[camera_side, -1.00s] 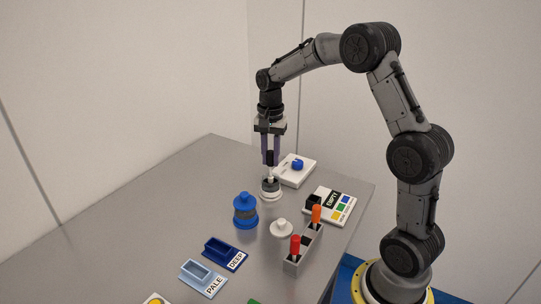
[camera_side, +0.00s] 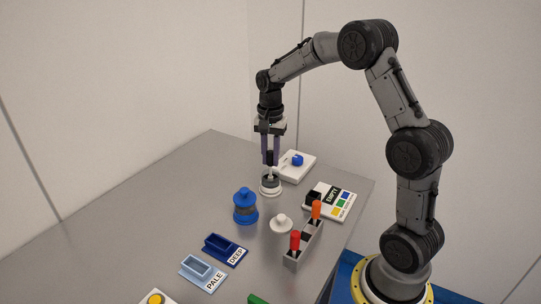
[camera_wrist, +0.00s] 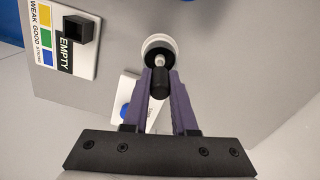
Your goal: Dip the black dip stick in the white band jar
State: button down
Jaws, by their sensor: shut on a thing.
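The white band jar (camera_side: 270,190) stands open, dark grey inside with white bands, below my gripper. My gripper (camera_side: 270,158) points straight down and is shut on the black dip stick (camera_side: 269,157). The stick is upright; its pale shaft goes down to the jar's mouth, and its lower end is hidden, seemingly inside. In the wrist view the black handle (camera_wrist: 160,84) lies between the purple fingers of my gripper (camera_wrist: 159,76), in line with the jar's white rim (camera_wrist: 146,43). A white knobbed lid (camera_side: 281,226) lies on the table near the jar.
A blue jar (camera_side: 245,208) with its lid on stands in front left. A grey rack (camera_side: 292,262) holds red and orange sticks. A white box with a blue button (camera_side: 297,160) and the EMPTY card (camera_side: 345,207) are behind and right. DEEP (camera_side: 225,250) and PALE (camera_side: 203,277) trays lie in front.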

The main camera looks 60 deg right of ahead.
jog(key=shift+f, duration=0.85)
dwell(0.6)
jog(key=shift+r, duration=0.1)
dwell(1.8)
jog(key=shift+r, duration=4.4)
